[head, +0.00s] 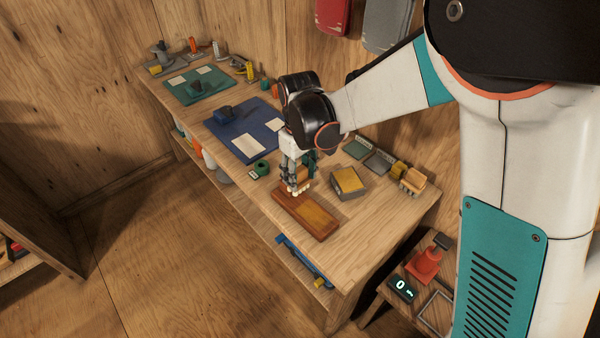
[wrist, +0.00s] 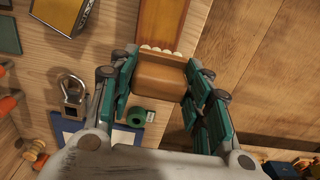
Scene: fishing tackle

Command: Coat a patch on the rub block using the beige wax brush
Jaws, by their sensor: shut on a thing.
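The rub block (head: 290,208) is a long reddish-brown wooden block with a lighter orange-brown panel on top, lying near the front edge of the bench. It also shows at the top of the wrist view (wrist: 163,22). My gripper (head: 293,186) is above its far-left end, pointing down. In the wrist view my gripper (wrist: 160,68) is shut on the beige wax brush (wrist: 160,80), one finger on each side of its tan body. The brush's cream bristle tufts (wrist: 160,50) face the block. I cannot tell whether the bristles touch it.
An open tin with a yellow-brown top (head: 348,182) stands right of the block. A green tape roll (head: 261,168) lies to the left, near a blue mat (head: 265,128). Small boxes (head: 378,161) line the back.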

